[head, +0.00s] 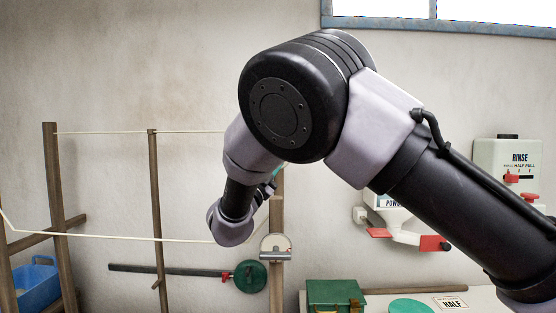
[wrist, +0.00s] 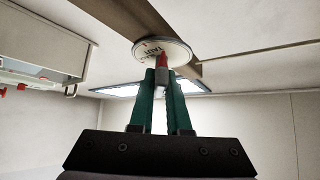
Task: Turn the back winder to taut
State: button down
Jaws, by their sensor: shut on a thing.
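A round cream winder dial (wrist: 180,50) on a wooden post (wrist: 135,22) carries the word TAUT in the wrist view. A red piece (wrist: 162,62) stands out from its face. My gripper (wrist: 161,78) has green fingers closed on the winder's small handle below the red piece. In the head view my wrist and arm hide this winder and most of the gripper. The back line (head: 105,132) runs nearly level to the arm. The front line (head: 120,237) runs lower, and a second cream winder with a grey bar (head: 275,247) sits on the right post.
A dark bar with a green disc (head: 250,276) lies below the front line. A blue basket (head: 37,284) is at far left. A green box (head: 335,295) stands on the ledge at lower right, below wall dispensers (head: 508,160).

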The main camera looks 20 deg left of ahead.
jog(key=shift+r, duration=0.1)
jog(key=c, duration=0.9)
grip_release()
jog(key=shift+s, duration=0.15)
jog(key=s+a, duration=0.1)
jog(key=s, duration=0.3)
jog(key=s+a, duration=0.1)
jog(key=s, duration=0.3)
jog(key=s+a, duration=0.2)
jog(key=s, duration=0.2)
jog(key=shift+f, duration=0.35)
jog(key=shift+c, duration=0.2)
